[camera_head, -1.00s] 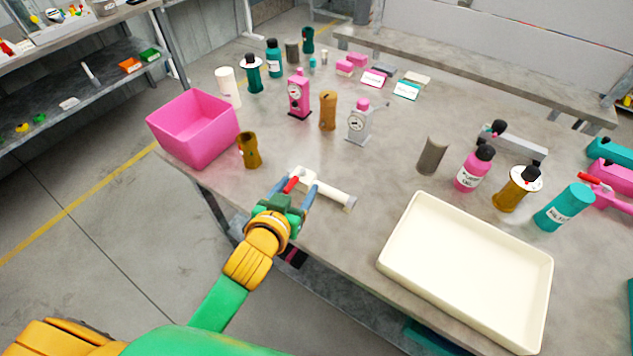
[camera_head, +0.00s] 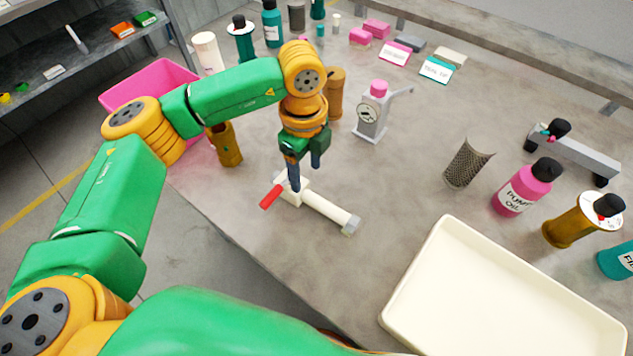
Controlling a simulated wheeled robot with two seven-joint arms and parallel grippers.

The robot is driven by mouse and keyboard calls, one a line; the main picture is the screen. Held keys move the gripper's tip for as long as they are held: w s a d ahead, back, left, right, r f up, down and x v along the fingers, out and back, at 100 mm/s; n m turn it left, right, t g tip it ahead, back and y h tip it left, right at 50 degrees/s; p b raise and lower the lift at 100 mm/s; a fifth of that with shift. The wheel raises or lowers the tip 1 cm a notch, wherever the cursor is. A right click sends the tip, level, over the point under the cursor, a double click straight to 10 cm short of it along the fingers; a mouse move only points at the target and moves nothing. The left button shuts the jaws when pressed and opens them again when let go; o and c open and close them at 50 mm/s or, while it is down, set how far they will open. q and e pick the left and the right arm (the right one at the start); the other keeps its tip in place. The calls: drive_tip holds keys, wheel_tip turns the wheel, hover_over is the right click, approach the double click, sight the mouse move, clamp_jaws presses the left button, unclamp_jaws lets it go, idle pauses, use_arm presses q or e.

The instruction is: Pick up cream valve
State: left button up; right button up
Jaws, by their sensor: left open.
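The cream valve (camera_head: 322,210) lies on the grey table near its front edge, left of the cream tray. It has a cream body and pipe, a red handle (camera_head: 271,197) pointing left and a grey end at the lower right. My left gripper (camera_head: 304,182) points down over the valve's body end, with its blue fingers open. One finger overlaps the body in the picture; I cannot tell whether it touches. My right gripper is not in view.
The cream tray (camera_head: 432,240) stands at the lower right. A grey pump (camera_head: 371,115) stands behind the valve, a brown cylinder (camera_head: 228,145) to its left, a mesh cylinder (camera_head: 467,163) to its right. A pink bin (camera_head: 118,92) is partly behind my arm.

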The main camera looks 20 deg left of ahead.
sight(308, 194)
use_arm(q)
drive_tip(key=s+f, duration=0.1)
drive_tip(key=s+p, duration=0.1)
drive_tip(key=shift+s+d+f, duration=0.3)
drive_tip(key=shift+d+f, duration=0.1)
wheel_tip(308, 194, down, 3)
drive_tip(key=shift+w+a+r+p, duration=0.1)
drive_tip(key=shift+p, duration=0.2)
drive_tip(key=shift+w+f, duration=0.35)
drive_tip(key=shift+s+r, duration=0.15)
drive_tip(key=shift+s, duration=0.05)
drive_tip(key=c, duration=0.9)
clamp_jaws()
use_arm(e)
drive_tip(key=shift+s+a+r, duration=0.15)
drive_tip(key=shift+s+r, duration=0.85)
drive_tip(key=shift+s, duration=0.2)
use_arm(q)
drive_tip(key=shift+w, duration=0.1)
